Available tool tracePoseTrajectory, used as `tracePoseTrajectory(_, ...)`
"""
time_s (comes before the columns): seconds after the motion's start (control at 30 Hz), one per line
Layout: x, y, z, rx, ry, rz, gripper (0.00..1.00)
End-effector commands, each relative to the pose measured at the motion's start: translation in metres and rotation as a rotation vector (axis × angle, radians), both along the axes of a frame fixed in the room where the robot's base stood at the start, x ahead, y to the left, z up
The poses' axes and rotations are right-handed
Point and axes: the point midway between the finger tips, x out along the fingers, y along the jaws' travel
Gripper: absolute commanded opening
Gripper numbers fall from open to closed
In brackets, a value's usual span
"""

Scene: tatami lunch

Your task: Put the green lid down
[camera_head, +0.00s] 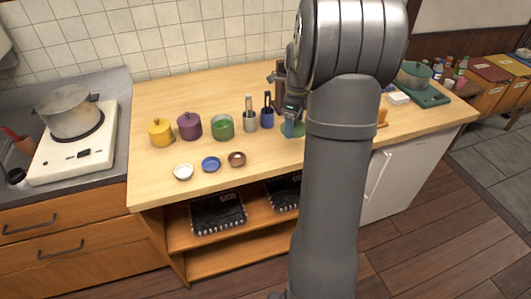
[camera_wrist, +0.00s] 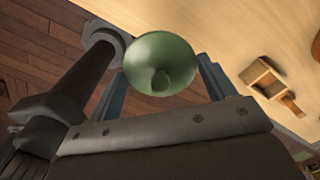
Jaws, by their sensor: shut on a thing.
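In the head view a small part of the lid (camera_head: 297,131) shows below the gripper, over the wooden counter (camera_head: 262,176) beside my arm. My arm hides the rest, and I cannot tell whether the lid touches the counter. A green pot (camera_head: 222,128) stands open to the left, without a lid.
A purple lidded pot (camera_head: 189,126) and a yellow lidded pot (camera_head: 160,132) stand left of the green pot. Utensil holders (camera_head: 267,119) are close left of the gripper. White (camera_head: 183,172), blue (camera_head: 211,164) and brown (camera_head: 237,159) dishes line the front. Counter right of the brown dish is bare.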

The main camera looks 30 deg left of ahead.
Motion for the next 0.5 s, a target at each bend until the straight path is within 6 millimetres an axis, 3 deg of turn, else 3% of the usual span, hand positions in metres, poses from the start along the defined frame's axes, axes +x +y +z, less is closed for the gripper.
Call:
tracePoseTrajectory(0.1, -0.010, -0.020, -0.005, 0.000, 0.000, -0.020, 0.54)
tracePoseTrajectory(0.23, -0.015, -0.025, -0.010, 0.000, 0.000, -0.027, 0.54)
tracePoseTrajectory(0.37, -0.016, -0.006, -0.023, -0.001, 0.001, -0.024, 0.54)
tracePoseTrajectory(0.5, -0.018, 0.027, -0.043, -0.001, 0.001, -0.022, 0.54)
